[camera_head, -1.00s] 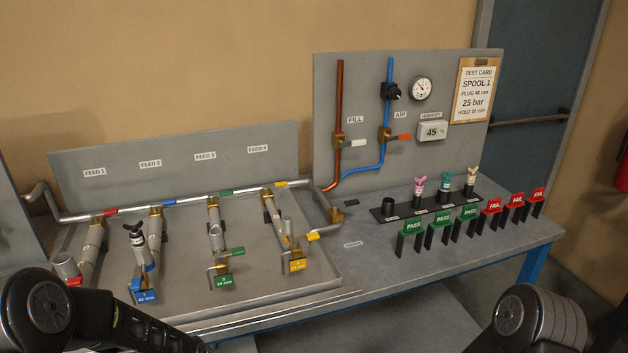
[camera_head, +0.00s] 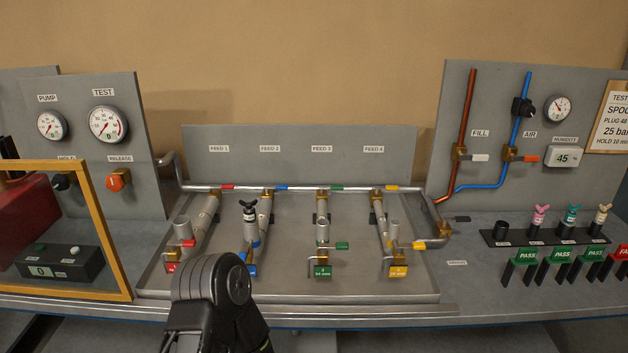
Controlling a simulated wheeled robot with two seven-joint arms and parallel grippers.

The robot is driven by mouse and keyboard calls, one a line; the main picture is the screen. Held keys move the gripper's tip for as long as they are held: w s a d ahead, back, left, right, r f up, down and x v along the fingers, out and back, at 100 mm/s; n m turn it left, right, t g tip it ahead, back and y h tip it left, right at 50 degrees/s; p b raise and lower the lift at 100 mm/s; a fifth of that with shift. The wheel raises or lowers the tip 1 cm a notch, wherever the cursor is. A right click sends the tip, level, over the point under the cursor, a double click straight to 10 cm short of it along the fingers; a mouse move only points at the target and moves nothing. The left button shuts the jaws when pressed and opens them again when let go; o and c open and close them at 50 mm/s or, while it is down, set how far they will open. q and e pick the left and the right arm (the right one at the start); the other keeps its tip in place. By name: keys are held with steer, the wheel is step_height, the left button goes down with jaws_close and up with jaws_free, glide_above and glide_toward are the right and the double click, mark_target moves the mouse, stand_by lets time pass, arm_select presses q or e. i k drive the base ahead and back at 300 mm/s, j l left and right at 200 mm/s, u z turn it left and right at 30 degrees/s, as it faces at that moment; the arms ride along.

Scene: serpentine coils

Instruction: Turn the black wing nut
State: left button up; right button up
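The black wing nut (camera_head: 249,205) tops a plug standing in the open end of the second pipe stub, under the FEED 2 label. The plug's body (camera_head: 250,215) shows just below the nut, with the grey pipe (camera_head: 251,232) and a blue tag (camera_head: 249,270) beneath. One of my dark arm links rises at the bottom, in front of the tray and just left of that stub, apart from the nut. Neither gripper's fingers show in the head view.
A grey tray (camera_head: 360,291) holds several feed stubs with coloured valves. At right, a black rack (camera_head: 495,237) holds plugs with pink, teal and beige wing nuts, behind PASS and FAIL stands. At left, a yellow frame (camera_head: 118,245) stands before PUMP and TEST gauges.

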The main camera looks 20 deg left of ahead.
mark_target(249, 205)
steer(key=u, duration=0.45)
steer(key=l+u, duration=0.1)
steer(key=u, duration=0.75)
steer(key=k+l+u, duration=0.1)
steer(key=u, duration=0.3)
